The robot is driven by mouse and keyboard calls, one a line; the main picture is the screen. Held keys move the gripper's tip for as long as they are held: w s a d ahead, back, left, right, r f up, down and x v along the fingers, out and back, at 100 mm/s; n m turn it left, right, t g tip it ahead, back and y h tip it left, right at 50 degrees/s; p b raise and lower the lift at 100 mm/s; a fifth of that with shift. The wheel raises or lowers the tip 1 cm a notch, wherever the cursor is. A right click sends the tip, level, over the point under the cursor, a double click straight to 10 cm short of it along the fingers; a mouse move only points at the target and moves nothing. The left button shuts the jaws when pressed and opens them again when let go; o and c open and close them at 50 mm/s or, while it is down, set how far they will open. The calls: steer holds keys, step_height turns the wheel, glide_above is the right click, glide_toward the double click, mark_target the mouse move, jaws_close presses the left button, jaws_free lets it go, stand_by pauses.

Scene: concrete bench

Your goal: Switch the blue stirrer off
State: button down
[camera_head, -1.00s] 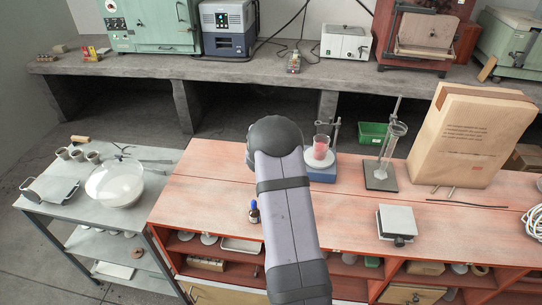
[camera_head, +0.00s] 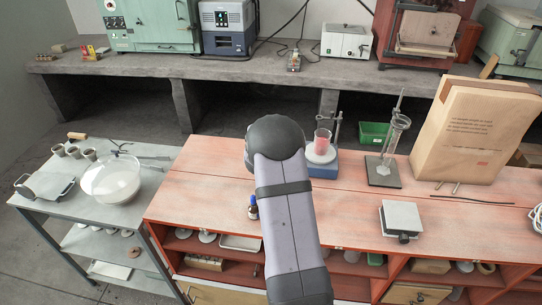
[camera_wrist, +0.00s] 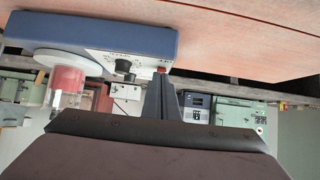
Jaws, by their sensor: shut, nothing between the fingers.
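The blue stirrer (camera_head: 325,170) stands on the red bench, just right of my arm, with a beaker of pink liquid (camera_head: 322,143) on its round top. In the wrist view, which looks upside down, the stirrer (camera_wrist: 100,22) fills the upper left. Its pale front panel bears a dark knob (camera_wrist: 122,66) and a small red switch (camera_wrist: 162,70). My gripper (camera_wrist: 160,80) is shut and empty, its tips close to the red switch. I cannot tell whether they touch it. In the head view my arm hides the gripper.
A clamp stand (camera_head: 337,128) rises behind the stirrer. A small dark bottle (camera_head: 253,208) stands left of my arm. Right of the stirrer are another stand with glassware (camera_head: 385,172), a paper bag (camera_head: 462,130) and a square plate device (camera_head: 401,218).

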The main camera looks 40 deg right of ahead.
steer(key=shift+s+a+f, duration=0.1)
steer(key=shift+s+f, duration=0.05)
steer(key=shift+f, duration=0.25)
steer(key=shift+f+b, duration=0.15)
steer(key=shift+b, duration=0.5)
steer(key=shift+r, duration=0.2)
steer(key=shift+r+p, duration=0.15)
steer(key=shift+p, duration=0.25)
steer(key=shift+r+p, duration=0.7)
steer(key=shift+r, duration=0.05)
steer(key=shift+r, duration=0.1)
steer(key=shift+r+p, duration=0.75)
steer(key=shift+p, duration=0.1)
step_height(320, 180, up, 3)
steer(key=p, duration=0.3)
steer(key=s+a+r+b, duration=0.1)
steer(key=s+a+b, duration=0.2)
steer(key=s+a, duration=0.3)
steer(key=shift+s+a+r+b, duration=0.3)
steer(key=shift+s+a+r, duration=0.05)
steer(key=shift+s+a, duration=0.05)
